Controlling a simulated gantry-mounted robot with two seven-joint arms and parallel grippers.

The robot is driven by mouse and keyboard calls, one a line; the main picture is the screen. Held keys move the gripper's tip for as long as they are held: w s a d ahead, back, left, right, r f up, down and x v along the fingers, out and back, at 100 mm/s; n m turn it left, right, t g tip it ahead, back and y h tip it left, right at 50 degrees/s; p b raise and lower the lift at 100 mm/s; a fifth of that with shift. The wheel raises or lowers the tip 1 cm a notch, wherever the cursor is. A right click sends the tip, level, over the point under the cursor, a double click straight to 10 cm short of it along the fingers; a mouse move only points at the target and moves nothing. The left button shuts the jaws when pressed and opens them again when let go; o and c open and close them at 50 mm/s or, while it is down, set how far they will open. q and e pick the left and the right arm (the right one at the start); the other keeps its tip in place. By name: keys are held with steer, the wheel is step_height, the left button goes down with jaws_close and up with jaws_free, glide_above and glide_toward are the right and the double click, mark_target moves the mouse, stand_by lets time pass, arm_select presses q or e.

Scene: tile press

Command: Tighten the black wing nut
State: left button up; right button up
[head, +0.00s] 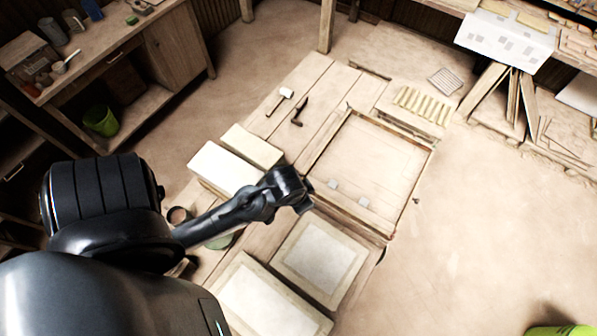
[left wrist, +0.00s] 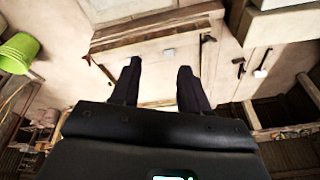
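I cannot make out the black wing nut for certain. A small dark piece (head: 416,200) lies right of the wooden press frame (head: 412,189); it is too small to identify. Small dark fittings also show at the frame's corners in the left wrist view, one of them at the upper right (left wrist: 208,38). My left gripper (head: 303,203) is above the near left corner of the frame. In the left wrist view (left wrist: 160,72) its two dark fingers are apart with nothing held between them, pointing at the frame's edge. My right gripper is not in view.
Two small pale tiles (head: 333,184) lie inside the frame. Pale slabs (head: 320,258) lie in front of it, and blocks (head: 225,170) to its left. A mallet (head: 286,92) and hammer (head: 299,111) lie behind. The surface right of the frame is mostly clear.

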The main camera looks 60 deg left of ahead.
arm_select(q)
steer(key=w+a+f+n+g+b, duration=0.15)
steer(key=a+n, duration=0.25)
steer(key=a, duration=0.4)
steer(key=w+a+f+n, duration=0.2)
steer(key=a+f+n, duration=0.1)
steer(key=a+n, duration=0.3)
steer(key=w+a+f+n+g, duration=0.1)
steer(key=w+a+f+n, duration=0.15)
steer(key=a, duration=0.65)
steer(key=w+d+f+n+h, duration=0.1)
steer(key=f+n, duration=0.2)
steer(key=f, duration=0.3)
steer(key=w+d+f+n+h+b, duration=0.1)
steer(key=f+n+h, duration=0.1)
steer(key=f, duration=0.4)
steer(key=w+d+f+n+t+h, duration=0.1)
steer(key=f+n+h, duration=0.1)
steer(key=f+n, duration=0.2)
steer(key=shift+n+x, duration=0.25)
steer(key=shift+x, duration=0.8)
steer(key=shift+s+a, duration=0.1)
steer(key=shift+a, duration=0.1)
jaws_close()
